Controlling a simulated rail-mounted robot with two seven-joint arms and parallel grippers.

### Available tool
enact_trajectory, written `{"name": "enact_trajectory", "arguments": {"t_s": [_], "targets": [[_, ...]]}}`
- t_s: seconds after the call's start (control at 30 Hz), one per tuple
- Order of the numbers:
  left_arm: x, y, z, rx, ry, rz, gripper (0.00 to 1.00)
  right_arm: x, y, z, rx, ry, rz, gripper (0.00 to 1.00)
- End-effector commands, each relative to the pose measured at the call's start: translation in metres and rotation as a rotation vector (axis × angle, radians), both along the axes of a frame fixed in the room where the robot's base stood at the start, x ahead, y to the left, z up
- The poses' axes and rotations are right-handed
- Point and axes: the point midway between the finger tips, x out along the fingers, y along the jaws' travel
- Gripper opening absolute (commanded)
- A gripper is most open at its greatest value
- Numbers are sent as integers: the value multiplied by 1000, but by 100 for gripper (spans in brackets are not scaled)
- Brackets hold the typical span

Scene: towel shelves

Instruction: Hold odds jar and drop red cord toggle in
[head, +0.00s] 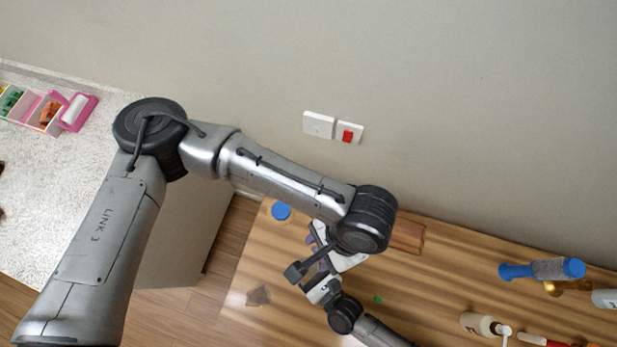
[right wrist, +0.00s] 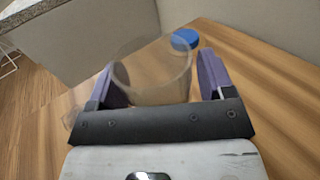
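The odds jar (right wrist: 155,75) is clear and open-topped in the right wrist view. It stands between the two purple finger pads of my right gripper (right wrist: 160,82), filling nearly all the space between them, and the gripper looks shut on it. I cannot make out a red cord toggle.
A blue lid (head: 281,211) lies by the table's (head: 420,285) left edge; it also shows in the right wrist view (right wrist: 184,39). A small grey piece (head: 258,296) and a green bit (head: 378,299) lie nearby. Pink bins (head: 75,110) are far left.

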Motion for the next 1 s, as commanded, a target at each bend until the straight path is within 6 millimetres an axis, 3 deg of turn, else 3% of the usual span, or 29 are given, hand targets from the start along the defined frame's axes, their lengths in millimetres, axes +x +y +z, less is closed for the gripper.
{"name": "enact_trajectory", "arguments": {"t_s": [0.37, 1.0], "targets": [[0, 0, 0, 0, 0, 0, 45, -3, -2, 0, -1, 1, 0, 82], [0, 0, 0, 0, 0, 0, 45, -82, -64, 0, -1, 2, 1, 82]]}}
